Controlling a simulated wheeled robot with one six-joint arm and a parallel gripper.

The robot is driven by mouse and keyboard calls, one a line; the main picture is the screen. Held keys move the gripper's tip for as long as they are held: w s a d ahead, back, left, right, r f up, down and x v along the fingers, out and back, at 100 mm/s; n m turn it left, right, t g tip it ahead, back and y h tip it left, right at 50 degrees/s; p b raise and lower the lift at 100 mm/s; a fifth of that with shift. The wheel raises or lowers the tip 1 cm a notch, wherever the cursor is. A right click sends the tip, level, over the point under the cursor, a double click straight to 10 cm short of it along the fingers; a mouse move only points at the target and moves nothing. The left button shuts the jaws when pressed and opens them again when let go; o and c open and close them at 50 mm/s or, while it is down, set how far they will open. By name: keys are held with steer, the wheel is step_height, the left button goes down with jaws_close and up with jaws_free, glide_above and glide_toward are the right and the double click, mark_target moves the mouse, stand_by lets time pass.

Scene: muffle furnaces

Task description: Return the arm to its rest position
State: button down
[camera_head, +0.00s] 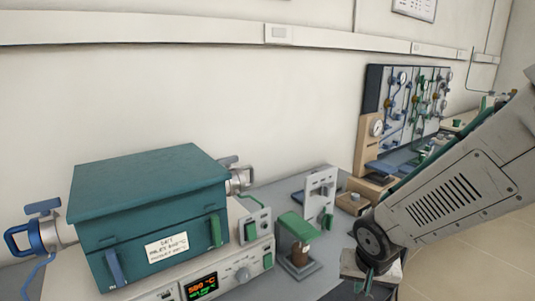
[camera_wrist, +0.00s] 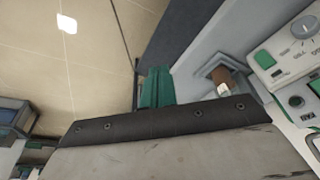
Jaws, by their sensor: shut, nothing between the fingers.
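My arm (camera_head: 455,190) reaches in from the right edge in the head view and slopes down to the left. My gripper (camera_head: 367,285) points down at its lower end, near the front edge of the grey bench. The gripper is shut and empty. In the wrist view its green fingers (camera_wrist: 157,88) lie together, with the tan floor and the bench edge beyond them. The fingers appear apart from the furnace and the brown sample jar.
A teal muffle furnace (camera_head: 150,205) with a lit display (camera_head: 202,286) stands at left. A brown jar (camera_head: 300,254) under a green-topped stand (camera_head: 297,226) and a white switch panel (camera_head: 319,195) stand between it and my gripper. A gauge board (camera_head: 415,100) is behind. Floor (camera_head: 470,265) is clear at right.

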steer(key=s+d+r+n+g, duration=0.1)
steer(key=s+d+r, duration=0.1)
steer(key=s+r, duration=0.6)
steer(key=s+d+r+n, duration=0.2)
steer(key=s+d+r, duration=0.1)
steer(key=s+r, duration=0.5)
steer(key=shift+s+d+r+g+y, duration=0.3)
steer(key=shift+s+d+g+y, duration=0.1)
steer(key=shift+s, duration=0.7)
steer(key=shift+a, duration=0.1)
